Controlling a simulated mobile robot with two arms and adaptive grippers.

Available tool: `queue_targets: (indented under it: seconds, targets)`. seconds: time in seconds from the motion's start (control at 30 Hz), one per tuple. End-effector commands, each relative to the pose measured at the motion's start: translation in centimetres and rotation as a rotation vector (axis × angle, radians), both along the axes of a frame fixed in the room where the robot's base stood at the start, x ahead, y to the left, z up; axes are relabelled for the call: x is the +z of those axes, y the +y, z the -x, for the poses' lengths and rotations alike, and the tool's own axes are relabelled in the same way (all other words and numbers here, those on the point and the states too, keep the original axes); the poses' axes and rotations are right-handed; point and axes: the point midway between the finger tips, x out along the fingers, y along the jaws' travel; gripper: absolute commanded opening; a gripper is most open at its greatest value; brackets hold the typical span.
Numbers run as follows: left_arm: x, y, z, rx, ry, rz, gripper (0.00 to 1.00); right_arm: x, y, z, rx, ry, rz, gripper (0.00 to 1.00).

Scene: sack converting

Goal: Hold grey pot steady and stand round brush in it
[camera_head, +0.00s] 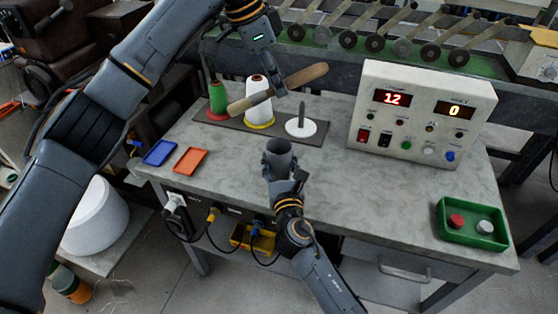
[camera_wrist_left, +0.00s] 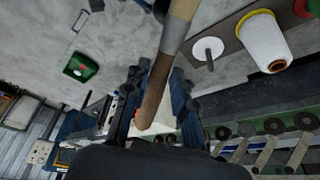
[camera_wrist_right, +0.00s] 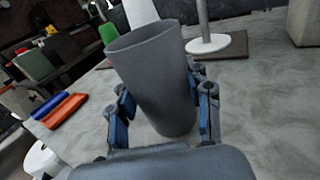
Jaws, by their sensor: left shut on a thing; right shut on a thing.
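The round brush (camera_head: 306,76) has a brown wooden handle, a grey band and a tan end. My left gripper (camera_head: 284,88) is shut on its handle and holds it tilted above the table, behind and above the pot. In the left wrist view the handle (camera_wrist_left: 152,103) lies between the fingers, with the grey band and tan end beyond. The grey pot (camera_head: 279,160) is upright at the table's front part, its dark opening facing up. My right gripper (camera_head: 280,172) is shut around it. In the right wrist view the pot (camera_wrist_right: 155,75) stands between the fingers, apparently on the tabletop.
Behind the brush, a green cone (camera_head: 218,98), a white cone (camera_head: 258,112) and a white disc with an upright pin (camera_head: 301,127) stand on a dark strip. Blue (camera_head: 159,153) and orange (camera_head: 190,160) trays lie left. A control box (camera_head: 420,115) and green tray (camera_head: 471,224) are right.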

Motion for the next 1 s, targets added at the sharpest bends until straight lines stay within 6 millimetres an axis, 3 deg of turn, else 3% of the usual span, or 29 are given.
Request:
queue_targets:
  seconds: [1.0]
  targets:
    - [-7.2, 0.0, 0.0, 0.000, 0.000, 0.000, 0.00, 0.0, 0.0, 0.0, 0.000, 0.000, 0.000, 0.19]
